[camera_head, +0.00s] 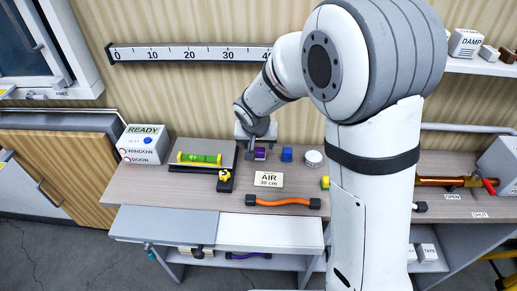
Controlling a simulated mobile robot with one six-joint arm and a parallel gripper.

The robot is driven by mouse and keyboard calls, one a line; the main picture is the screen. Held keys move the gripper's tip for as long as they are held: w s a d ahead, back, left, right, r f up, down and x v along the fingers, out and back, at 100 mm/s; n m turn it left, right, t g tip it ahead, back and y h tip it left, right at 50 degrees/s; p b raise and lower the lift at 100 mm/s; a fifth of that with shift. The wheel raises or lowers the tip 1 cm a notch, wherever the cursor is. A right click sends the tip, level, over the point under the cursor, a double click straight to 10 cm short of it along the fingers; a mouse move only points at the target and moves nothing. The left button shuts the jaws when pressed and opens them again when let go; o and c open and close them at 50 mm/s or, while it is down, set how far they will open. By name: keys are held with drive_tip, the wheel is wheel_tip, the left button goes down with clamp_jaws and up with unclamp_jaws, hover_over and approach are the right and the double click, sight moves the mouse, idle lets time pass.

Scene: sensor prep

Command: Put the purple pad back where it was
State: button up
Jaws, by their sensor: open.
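The purple pad (261,154) is a small purple block on the brown bench top. My gripper (256,149) points down right at the pad, with its fingers about the pad's sides. My gripper is open. It hides part of the pad, and I cannot tell whether a finger touches it.
The AIR 30 cm card (269,180) and an orange hose (283,203) lie in front.

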drive_tip(key=v, duration=0.7)
drive_tip(key=s+d+r+g, duration=0.1)
drive_tip(key=s+d+r, duration=0.1)
drive_tip(key=s+d, duration=0.6)
drive_tip(key=s+d+r, duration=0.2)
drive_tip(key=s+d, duration=0.7)
drive_tip(key=s, duration=0.4)
drive_tip(key=shift+s+r+g+y, duration=0.25)
drive_tip(key=shift+r+g+y, duration=0.05)
drive_tip(key=shift+g, duration=0.1)
